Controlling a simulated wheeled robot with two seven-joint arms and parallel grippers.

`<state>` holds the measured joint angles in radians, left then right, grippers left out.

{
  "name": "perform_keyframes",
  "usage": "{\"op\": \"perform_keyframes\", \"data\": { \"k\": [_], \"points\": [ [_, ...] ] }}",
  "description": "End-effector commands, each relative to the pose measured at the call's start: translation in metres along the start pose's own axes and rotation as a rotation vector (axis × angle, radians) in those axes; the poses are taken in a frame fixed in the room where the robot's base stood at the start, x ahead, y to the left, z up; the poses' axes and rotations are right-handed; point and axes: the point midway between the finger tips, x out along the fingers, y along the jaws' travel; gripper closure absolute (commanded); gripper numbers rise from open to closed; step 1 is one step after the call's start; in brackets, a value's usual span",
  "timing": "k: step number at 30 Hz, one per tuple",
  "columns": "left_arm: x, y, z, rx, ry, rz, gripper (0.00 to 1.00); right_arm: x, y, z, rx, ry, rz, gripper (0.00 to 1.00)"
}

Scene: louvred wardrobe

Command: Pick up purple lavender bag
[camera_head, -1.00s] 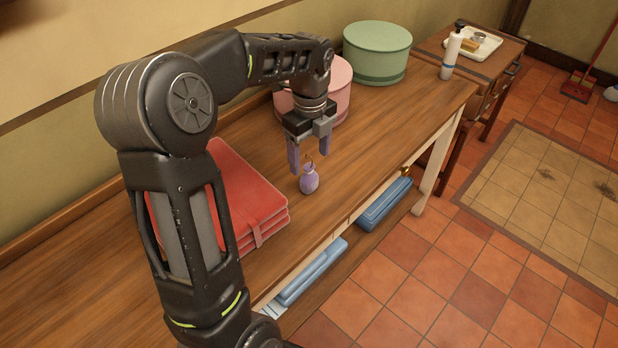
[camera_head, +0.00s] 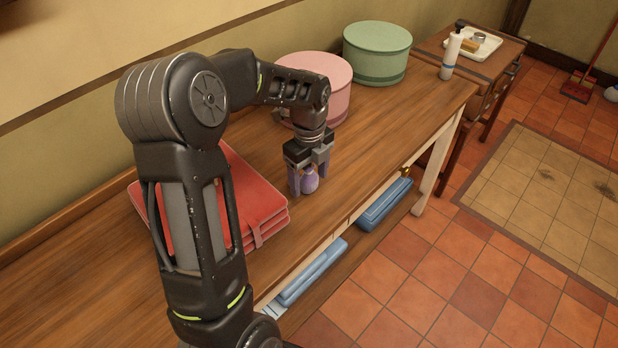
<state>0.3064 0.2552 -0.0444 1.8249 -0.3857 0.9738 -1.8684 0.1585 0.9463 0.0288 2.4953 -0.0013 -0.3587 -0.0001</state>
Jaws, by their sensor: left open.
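The purple lavender bag (camera_head: 311,182) stands on the wooden table top in the head view. My left gripper (camera_head: 309,184) points down over it, with one finger on each side of the bag. The jaws are open and the fingertips are low, close to the table. The gripper hides the upper part of the bag. I cannot tell whether either finger touches the bag. My right gripper is not in view.
A red folder-like stack (camera_head: 255,205) lies left of the gripper, partly behind my arm. A pink round box (camera_head: 325,82) and a green round box (camera_head: 377,52) stand behind. A white bottle (camera_head: 451,54) stands at the far end. The table is clear to the right of the bag.

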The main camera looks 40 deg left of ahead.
Motion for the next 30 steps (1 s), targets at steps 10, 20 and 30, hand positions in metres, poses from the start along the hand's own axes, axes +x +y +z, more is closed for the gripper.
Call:
{"op": "perform_keyframes", "data": {
  "k": [10,20,30],
  "points": [
    [-0.0003,0.0001,0.0002,0.0,0.0,0.0,0.29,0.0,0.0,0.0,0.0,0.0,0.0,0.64],
    [-0.0005,0.0001,0.0002,0.0,0.0,0.0,0.39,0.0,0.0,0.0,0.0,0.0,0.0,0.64],
    [-0.0005,0.0001,0.0001,0.0,0.0,0.0,0.67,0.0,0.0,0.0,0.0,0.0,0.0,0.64]
  ]
}}
